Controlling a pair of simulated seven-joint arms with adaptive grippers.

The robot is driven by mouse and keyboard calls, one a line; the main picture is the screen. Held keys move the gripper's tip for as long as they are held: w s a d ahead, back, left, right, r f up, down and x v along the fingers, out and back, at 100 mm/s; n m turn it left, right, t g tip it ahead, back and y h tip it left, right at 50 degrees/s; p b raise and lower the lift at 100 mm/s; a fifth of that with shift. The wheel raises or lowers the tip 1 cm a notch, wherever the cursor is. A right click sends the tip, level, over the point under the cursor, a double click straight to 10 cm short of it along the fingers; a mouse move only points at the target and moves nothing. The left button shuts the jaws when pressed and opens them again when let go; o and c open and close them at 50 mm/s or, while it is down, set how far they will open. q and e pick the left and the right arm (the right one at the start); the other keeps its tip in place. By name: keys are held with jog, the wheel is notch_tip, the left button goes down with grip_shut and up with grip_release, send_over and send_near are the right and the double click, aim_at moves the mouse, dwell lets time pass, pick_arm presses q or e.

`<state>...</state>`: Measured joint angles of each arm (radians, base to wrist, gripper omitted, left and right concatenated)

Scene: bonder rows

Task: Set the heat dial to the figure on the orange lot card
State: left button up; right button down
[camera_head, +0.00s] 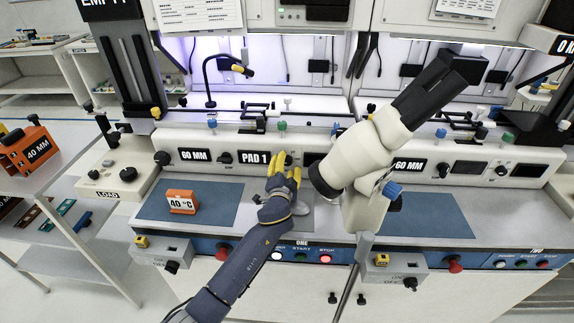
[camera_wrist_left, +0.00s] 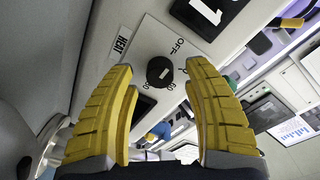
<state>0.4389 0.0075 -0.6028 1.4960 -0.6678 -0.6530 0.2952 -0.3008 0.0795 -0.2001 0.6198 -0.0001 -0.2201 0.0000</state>
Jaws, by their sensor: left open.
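The orange lot card (camera_head: 182,203) stands on the blue mat at left in the head view and reads 40 °C. The heat dial (camera_wrist_left: 160,72) is a round black knob on a pale panel in the left wrist view, beside a HEAT label (camera_wrist_left: 122,43). OFF and some figures ring it; I cannot surely read its setting. My left gripper (camera_head: 284,170) has its yellow fingers at the console front right of the PAD 1 label (camera_head: 254,157), hiding the dial in the head view. Its fingers (camera_wrist_left: 160,67) are open, apart on both sides of the dial. My right gripper is not in view.
A white microscope (camera_head: 368,150) rises just right of my left gripper. A blue mat (camera_head: 222,192) lies on the bench, with lit buttons (camera_head: 325,258) along its front edge. A small box with a black knob (camera_head: 172,266) hangs at front left.

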pick_arm(q)
jog(key=shift+w, duration=0.1)
jog(key=shift+c, duration=0.5)
grip_shut()
